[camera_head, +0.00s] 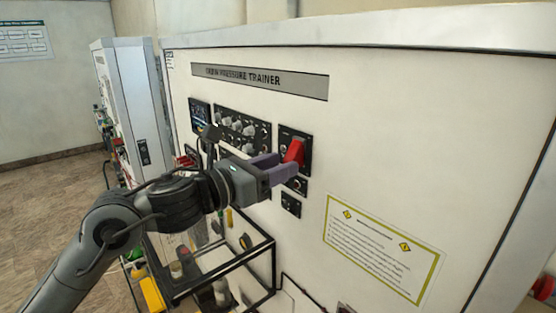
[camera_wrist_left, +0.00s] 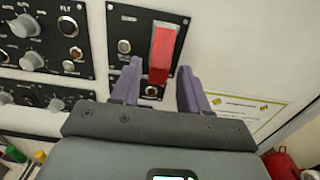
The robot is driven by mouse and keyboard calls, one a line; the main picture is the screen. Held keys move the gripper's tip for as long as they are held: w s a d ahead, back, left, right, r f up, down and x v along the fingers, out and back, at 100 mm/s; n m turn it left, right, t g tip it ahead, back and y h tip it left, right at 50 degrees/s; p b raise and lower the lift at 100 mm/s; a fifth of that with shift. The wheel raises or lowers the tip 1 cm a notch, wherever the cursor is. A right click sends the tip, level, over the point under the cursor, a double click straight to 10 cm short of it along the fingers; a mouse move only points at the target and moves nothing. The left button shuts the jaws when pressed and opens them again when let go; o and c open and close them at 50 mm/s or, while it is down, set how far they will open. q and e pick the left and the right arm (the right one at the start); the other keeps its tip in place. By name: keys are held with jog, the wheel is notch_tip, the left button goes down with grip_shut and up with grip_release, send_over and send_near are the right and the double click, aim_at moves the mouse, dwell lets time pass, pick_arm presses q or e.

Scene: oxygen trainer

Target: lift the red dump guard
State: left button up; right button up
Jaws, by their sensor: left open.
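The red dump guard (camera_head: 294,151) sits on a small black panel (camera_head: 303,139) on the trainer's white face. It also shows in the left wrist view (camera_wrist_left: 163,52), sticking out from its panel toward the camera. My left gripper (camera_head: 281,168) is open, with its purple fingers at the guard. In the left wrist view the guard's near end lies between the two fingers (camera_wrist_left: 160,82), with a gap on each side. I cannot tell whether the fingers touch it. My right gripper is in neither view.
A knob panel (camera_head: 241,130) and a screen (camera_head: 199,115) are left of the guard. A notice (camera_head: 382,247) is on the face at lower right. Smaller switch panels (camera_head: 291,205) sit below the guard.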

pick_arm(q)
jog(key=shift+w+d, duration=0.2)
jog(key=shift+c, duration=0.3)
grip_shut()
jog(key=shift+r, duration=0.1)
